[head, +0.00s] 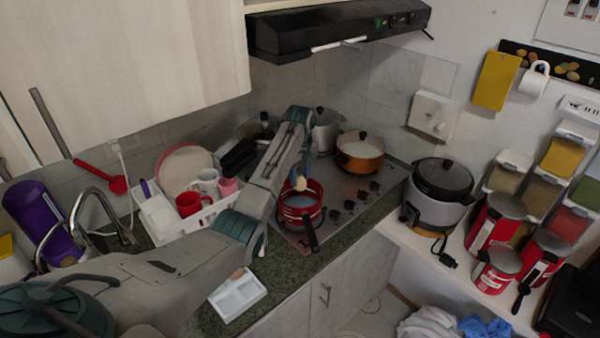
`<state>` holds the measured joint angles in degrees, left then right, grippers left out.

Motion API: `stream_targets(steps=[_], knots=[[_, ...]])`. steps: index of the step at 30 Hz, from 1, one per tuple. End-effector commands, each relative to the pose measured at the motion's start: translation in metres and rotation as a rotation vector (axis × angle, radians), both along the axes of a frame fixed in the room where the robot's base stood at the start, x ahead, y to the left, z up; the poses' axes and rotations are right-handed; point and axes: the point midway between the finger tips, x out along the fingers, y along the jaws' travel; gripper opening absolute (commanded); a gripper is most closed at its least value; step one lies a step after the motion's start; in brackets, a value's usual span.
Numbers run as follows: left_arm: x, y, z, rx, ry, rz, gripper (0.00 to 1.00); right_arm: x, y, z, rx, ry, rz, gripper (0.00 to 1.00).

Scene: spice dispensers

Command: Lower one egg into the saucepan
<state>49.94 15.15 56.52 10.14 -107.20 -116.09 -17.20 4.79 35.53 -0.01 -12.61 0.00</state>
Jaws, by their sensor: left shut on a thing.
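The red saucepan (312,213) sits on the stovetop, its dark handle pointing toward the front edge. Something pale shows inside it. My left arm reaches in from the left, and my left gripper (299,180) is over the saucepan. It is shut on a small light-brown egg (301,184), which appears above the pan's opening near the back rim. The exact height is hard to judge. The fingers are small and partly hidden by my arm. My right gripper is not in view.
A copper pot (360,153) and a silver pot (326,130) stand behind on the stovetop (345,190). A white tray (238,298) lies on the counter in front. A dish rack (168,222) with mugs is left. A rice cooker (437,200) stands right, and a range hood (340,32) hangs above.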

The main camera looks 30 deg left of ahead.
Motion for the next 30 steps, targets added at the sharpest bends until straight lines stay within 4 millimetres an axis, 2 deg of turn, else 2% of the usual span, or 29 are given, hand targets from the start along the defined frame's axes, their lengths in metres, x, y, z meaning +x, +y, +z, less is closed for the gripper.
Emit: stream_targets(steps=[18, 30], knots=[[0.0, 0.0, -0.031, 0.0, 0.001, 0.0, 0.13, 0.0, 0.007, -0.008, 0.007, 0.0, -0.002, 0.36], [0.0, 0.0, -0.034, 0.0, 0.0, 0.0, 0.13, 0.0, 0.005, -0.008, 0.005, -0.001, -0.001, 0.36]])
